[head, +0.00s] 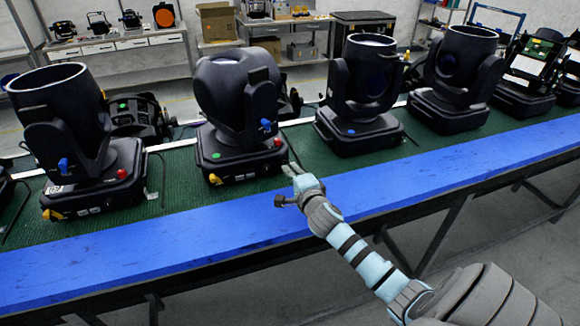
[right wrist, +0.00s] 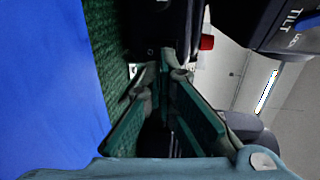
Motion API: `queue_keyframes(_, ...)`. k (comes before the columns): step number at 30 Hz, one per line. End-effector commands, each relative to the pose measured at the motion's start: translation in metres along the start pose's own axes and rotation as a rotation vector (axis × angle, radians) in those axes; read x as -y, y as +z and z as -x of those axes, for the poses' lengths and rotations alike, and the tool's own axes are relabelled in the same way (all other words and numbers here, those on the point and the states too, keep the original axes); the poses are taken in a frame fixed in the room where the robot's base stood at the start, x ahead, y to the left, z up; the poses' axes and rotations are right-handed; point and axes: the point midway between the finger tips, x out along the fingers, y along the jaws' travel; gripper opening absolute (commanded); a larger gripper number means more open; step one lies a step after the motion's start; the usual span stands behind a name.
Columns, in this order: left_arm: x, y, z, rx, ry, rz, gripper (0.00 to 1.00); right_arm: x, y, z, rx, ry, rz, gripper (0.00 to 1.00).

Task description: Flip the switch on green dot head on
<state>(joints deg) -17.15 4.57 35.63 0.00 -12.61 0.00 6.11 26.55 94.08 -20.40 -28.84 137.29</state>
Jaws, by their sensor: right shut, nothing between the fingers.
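The green dot head (head: 232,90) is a black moving light on the green mat. Its green dot (head: 216,155) is on the base's front left. A red knob (head: 278,142) and a yellow plug (head: 215,179) are on the base; a red knob also shows in the right wrist view (right wrist: 207,42). My right gripper (head: 290,167) is shut and empty, close to the base's lower right front corner. In the right wrist view its fingertips (right wrist: 167,68) point at the black base; I cannot tell if they touch. The switch is too small or hidden to make out. My left gripper is out of view.
A similar head (head: 84,140) stands to the left and a blue-dot head (head: 362,95) to the right. Another head (head: 455,75) stands farther right. A blue rail (head: 190,225) runs along the table's front edge. A narrow mat strip lies between base and rail.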

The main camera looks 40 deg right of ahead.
Motion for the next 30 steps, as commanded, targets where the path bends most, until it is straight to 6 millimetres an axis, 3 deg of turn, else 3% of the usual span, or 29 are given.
queue_keyframes(5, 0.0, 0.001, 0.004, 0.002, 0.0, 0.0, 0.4, 0.004, 0.0, -0.012, 0.0, 0.001, 0.0, 0.0)
queue_keyframes(14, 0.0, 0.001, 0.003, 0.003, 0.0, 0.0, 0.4, 0.004, 0.0, -0.013, 0.001, 0.0, 0.001, 0.0)
queue_keyframes(19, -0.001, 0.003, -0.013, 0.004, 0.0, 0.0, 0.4, 0.012, 0.0, -0.025, 0.0, -0.003, 0.0, 0.0)
queue_keyframes(30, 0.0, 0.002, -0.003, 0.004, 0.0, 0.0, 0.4, 0.016, 0.009, -0.019, 0.012, 0.001, 0.001, 0.0)
